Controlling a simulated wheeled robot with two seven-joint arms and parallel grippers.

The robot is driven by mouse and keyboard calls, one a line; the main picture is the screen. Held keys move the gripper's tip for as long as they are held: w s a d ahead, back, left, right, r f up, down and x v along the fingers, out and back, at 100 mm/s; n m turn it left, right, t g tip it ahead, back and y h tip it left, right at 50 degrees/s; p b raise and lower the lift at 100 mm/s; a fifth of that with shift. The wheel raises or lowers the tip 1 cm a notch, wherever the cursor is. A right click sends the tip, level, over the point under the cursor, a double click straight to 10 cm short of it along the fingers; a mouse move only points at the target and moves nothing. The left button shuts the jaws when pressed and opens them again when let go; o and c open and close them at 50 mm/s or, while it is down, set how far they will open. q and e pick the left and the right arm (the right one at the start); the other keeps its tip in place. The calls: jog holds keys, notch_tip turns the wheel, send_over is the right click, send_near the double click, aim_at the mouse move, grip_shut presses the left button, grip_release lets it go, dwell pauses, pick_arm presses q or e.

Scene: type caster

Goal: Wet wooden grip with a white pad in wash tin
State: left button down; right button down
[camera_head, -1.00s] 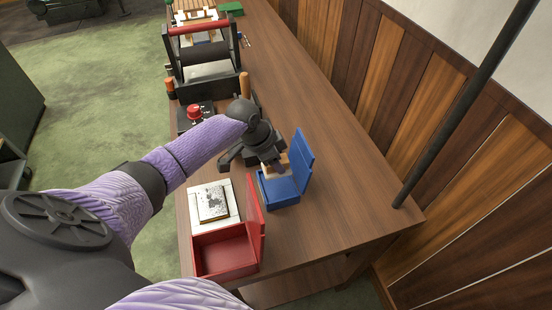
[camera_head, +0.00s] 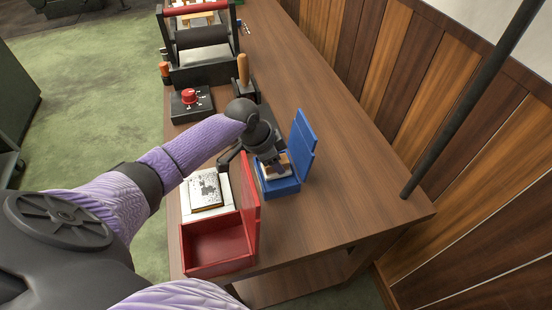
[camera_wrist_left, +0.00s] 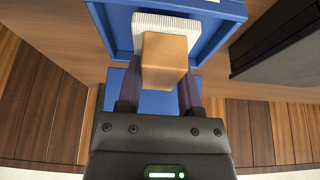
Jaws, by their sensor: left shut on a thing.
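The wash tin is a blue box (camera_head: 284,188) with its lid (camera_head: 304,146) standing open on the right; its rim also shows in the wrist view (camera_wrist_left: 117,30). My left gripper (camera_wrist_left: 160,88) is shut on the wooden grip (camera_wrist_left: 164,62), a tan block. A white ribbed pad (camera_wrist_left: 150,20) is on the grip's far end, within the tin's opening. In the head view my left gripper (camera_head: 268,160) is above the tin, and the pad looks low inside it. Whether it touches the bottom is hidden. My right gripper is out of view.
An open red box (camera_head: 216,246) and a white board with a speckled plate (camera_head: 206,190) stand left of the tin. A black box with a red knob (camera_head: 190,101) and a roller press (camera_head: 203,58) stand farther back. The tabletop (camera_head: 340,205) right of the tin is clear.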

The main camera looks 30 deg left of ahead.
pick_arm(q)
jog(key=shift+f+b, duration=0.3)
jog(key=shift+f, duration=0.2)
dwell(0.7)
jog(key=shift+s+f, duration=0.1)
dwell(1.0)
jog(key=shift+p, duration=0.3)
notch_tip(320, 180, up, 7)
jog(key=p, duration=0.7)
jog(key=shift+r, duration=0.2)
jog(key=shift+f, duration=0.15)
